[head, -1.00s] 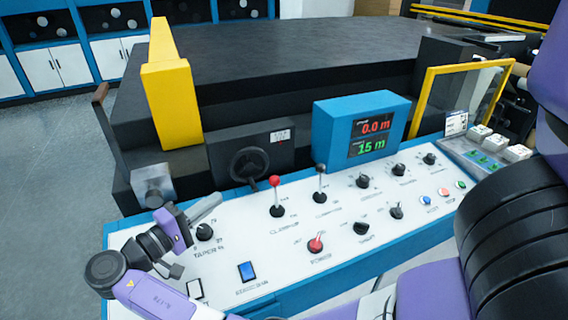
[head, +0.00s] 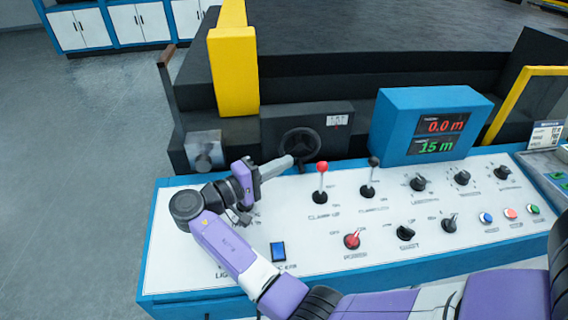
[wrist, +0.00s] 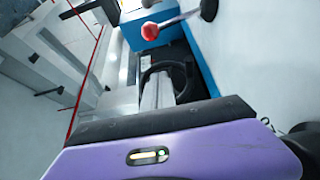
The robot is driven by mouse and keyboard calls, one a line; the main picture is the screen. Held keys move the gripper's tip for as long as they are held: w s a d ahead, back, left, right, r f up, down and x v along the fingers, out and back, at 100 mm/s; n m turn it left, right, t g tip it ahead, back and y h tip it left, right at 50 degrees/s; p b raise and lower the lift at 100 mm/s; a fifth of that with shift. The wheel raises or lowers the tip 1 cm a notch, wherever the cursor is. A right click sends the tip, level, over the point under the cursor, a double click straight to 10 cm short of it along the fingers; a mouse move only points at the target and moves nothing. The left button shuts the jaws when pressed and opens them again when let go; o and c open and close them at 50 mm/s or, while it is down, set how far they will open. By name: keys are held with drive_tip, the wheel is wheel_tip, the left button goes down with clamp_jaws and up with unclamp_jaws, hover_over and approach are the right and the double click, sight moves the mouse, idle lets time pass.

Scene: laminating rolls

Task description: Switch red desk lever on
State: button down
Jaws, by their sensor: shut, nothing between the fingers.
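The red-knobbed lever (head: 322,168) stands on the white top of the desk, above the label that reads like "clamp up". Its red ball also shows in the wrist view (wrist: 236,31), near the top, beyond the fingers. My gripper (head: 288,162) is shut and empty. In the head view it points right, its tip a short way left of the lever, with a gap between them. In the wrist view the shut fingers (wrist: 155,95) are in front of a black handwheel. A dark knob on the desk is partly hidden by my wrist.
A red-capped power knob (head: 352,241) and several black knobs lie nearer and to the right. Behind are the handwheel (head: 300,144) and a blue display box (head: 382,130).

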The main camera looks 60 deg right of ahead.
sight(304, 152)
drive_tip(key=p+x, duration=0.2)
drive_tip(key=x, duration=0.5)
drive_tip(key=shift+r, duration=0.1)
drive_tip(key=shift+s+a+p, duration=0.95)
drive_tip(key=shift+s+p, duration=0.05)
drive_tip(key=shift+s, duration=0.2)
drive_tip(key=shift+s+a, duration=0.25)
drive_tip(key=shift+s, duration=0.1)
drive_tip(key=shift+f, duration=0.3)
